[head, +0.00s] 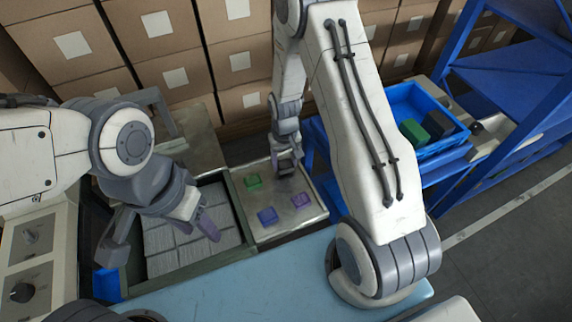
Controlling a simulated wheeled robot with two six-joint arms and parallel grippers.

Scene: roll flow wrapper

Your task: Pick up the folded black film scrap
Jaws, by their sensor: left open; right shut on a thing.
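My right gripper (287,168) is low over the metal tray (298,225), near its back edge. It is shut on a small dark thing mostly hidden by the fingers. It may be the folded black film scrap, but I cannot make out its shape. No other black scrap shows on the tray.
A green divider (241,208) runs between packs and tray. A blue bin (408,100) holding a green block (414,132) and a dark block (437,124) stands right. Cardboard boxes (170,78) line the back. A control panel (25,250) stands left. The light-blue front surface (240,290) is mostly clear.

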